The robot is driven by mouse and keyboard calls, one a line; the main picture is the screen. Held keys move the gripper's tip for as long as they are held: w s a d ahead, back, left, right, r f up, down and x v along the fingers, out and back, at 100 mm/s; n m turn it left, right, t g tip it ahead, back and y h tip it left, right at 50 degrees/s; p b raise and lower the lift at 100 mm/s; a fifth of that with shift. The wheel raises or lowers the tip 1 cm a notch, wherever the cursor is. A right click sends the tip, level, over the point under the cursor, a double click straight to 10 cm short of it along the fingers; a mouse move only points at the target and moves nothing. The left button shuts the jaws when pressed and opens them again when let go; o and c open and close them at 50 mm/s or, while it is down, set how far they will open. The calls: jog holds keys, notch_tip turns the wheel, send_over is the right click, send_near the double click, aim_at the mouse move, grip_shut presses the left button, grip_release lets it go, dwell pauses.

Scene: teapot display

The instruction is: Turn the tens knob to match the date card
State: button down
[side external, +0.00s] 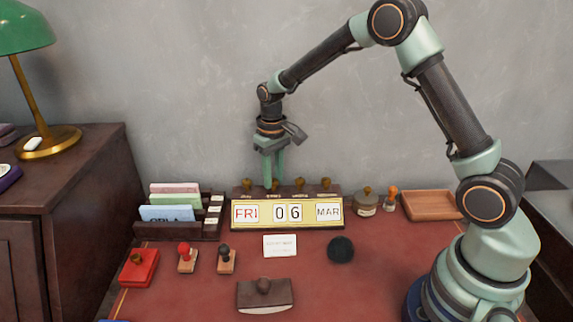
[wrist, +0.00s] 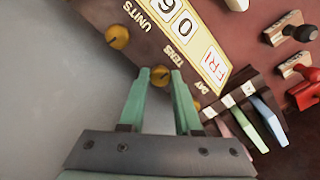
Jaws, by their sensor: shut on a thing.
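The perpetual calendar (side external: 287,227) stands at the back of the desk and reads FRI, 06, MAR. Its knobs sit along the top edge. In the wrist view the tens knob (wrist: 160,76) is by the TENS label, between the units knob (wrist: 118,37) and the day knob (wrist: 197,105). My gripper (side external: 272,180) points down at the calendar's top. Its fingers (wrist: 162,76) are shut on the tens knob, partly hiding it in the side view. The white date card (side external: 280,246) lies in front of the calendar; its print is too small to read.
A letter rack (side external: 180,229) with colored cards stands close left of the calendar. A jar (side external: 366,203), a stamp (side external: 390,198) and a wooden tray (side external: 432,205) are at right. Stamps, a red ink pad (side external: 139,267), a dark round item (side external: 341,249) and a blotter (side external: 264,294) lie in front.

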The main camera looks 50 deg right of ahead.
aim_at(273, 180)
jog(key=shift+r+n, duration=0.1)
jog(key=shift+n, duration=0.4)
jog(key=c, duration=0.6)
grip_release()
jog(key=shift+r, duration=0.1)
notch_tip(273, 180, up, 12)
